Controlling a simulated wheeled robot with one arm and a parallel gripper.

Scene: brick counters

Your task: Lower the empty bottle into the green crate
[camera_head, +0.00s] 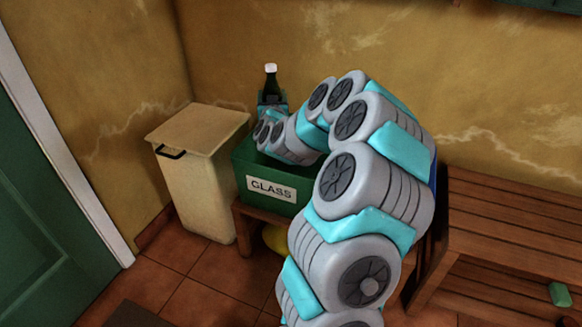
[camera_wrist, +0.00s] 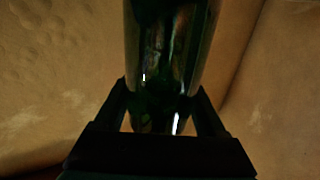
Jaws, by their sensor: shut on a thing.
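The dark green bottle (camera_head: 271,84) with a white cap stands upright in my gripper, above the back part of the green crate. In the wrist view the bottle (camera_wrist: 168,60) fills the middle, between the two dark fingers of my gripper (camera_wrist: 162,105), which is shut on it. The green crate (camera_head: 243,167) carries a white label reading GLASS and sits on a low wooden bench. My arm covers the crate's right side and much of its opening, so its inside is mostly hidden.
A cream lidded bin (camera_head: 200,170) with a black handle stands just left of the crate. A yellow thing (camera_head: 277,240) lies under the crate's bench. The wall is close behind.

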